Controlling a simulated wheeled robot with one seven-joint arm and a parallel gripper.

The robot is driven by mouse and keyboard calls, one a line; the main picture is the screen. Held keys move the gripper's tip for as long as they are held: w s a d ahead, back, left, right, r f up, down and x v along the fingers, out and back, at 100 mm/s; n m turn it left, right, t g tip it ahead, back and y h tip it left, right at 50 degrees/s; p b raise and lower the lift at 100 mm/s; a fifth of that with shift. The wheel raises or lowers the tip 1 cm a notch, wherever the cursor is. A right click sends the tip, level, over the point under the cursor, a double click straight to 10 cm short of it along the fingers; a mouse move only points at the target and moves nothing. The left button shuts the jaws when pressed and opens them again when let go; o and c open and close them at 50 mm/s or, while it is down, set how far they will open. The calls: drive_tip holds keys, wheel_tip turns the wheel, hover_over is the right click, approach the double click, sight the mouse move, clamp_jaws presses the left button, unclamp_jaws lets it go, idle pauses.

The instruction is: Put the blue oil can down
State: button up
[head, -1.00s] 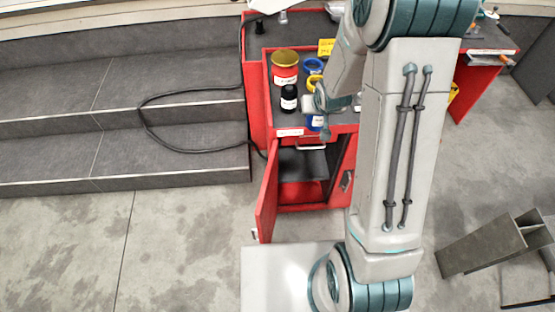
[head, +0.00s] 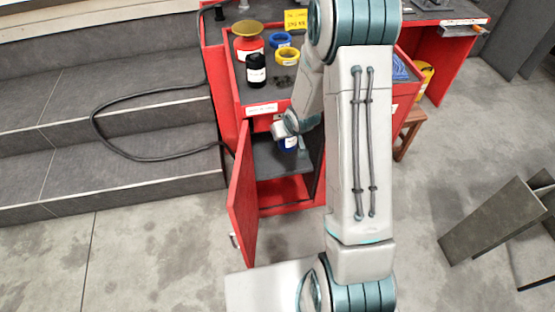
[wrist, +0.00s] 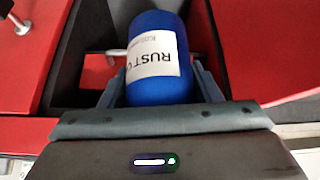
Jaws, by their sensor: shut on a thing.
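The blue oil can (wrist: 158,85) has a white label reading "RUST" and lies between the two fingers of my gripper (wrist: 157,92) in the wrist view. The gripper is shut on it. In the head view, my gripper (head: 291,130) holds the can (head: 288,144) below the front edge of the red cabinet's top tray, at the open compartment. The can shows small there, partly hidden by the gripper. I cannot tell whether its base touches the grey shelf (head: 268,158) inside the compartment.
The red cabinet door (head: 243,195) stands open at the left. A gold-lidded red tin (head: 247,42), a black bottle (head: 256,72) and blue and yellow rings are in the tray. Dark steps with a black cable (head: 115,150) lie left. A metal beam (head: 495,220) is at right.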

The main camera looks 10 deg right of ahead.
wheel_tip(320, 180, down, 34)
drive_tip(key=w+d+n+y+b, duration=0.1)
drive_tip(key=w+d+n+b, duration=0.1)
drive_tip(key=b, duration=2.4)
drive_tip(key=w+a+b, duration=0.1)
drive_tip(key=w, duration=0.3)
drive_tip(key=w+a, duration=0.1)
drive_tip(key=w, duration=0.4)
drive_tip(key=w+a+b, duration=0.1)
drive_tip(key=w, duration=0.4)
drive_tip(key=shift+a+f+b, duration=0.15)
drive_tip(key=shift+a+b, duration=0.2)
drive_tip(key=shift+a, duration=0.05)
drive_tip(key=w, duration=0.1)
drive_tip(key=w+a, duration=0.1)
drive_tip(key=w, duration=0.1)
drive_tip(key=shift+w+b, duration=0.1)
drive_tip(key=shift+b, duration=0.3)
drive_tip(key=shift+f+b, duration=0.45)
drive_tip(key=shift+f, duration=0.25)
drive_tip(key=shift+f, duration=0.25)
drive_tip(key=o, duration=1.2)
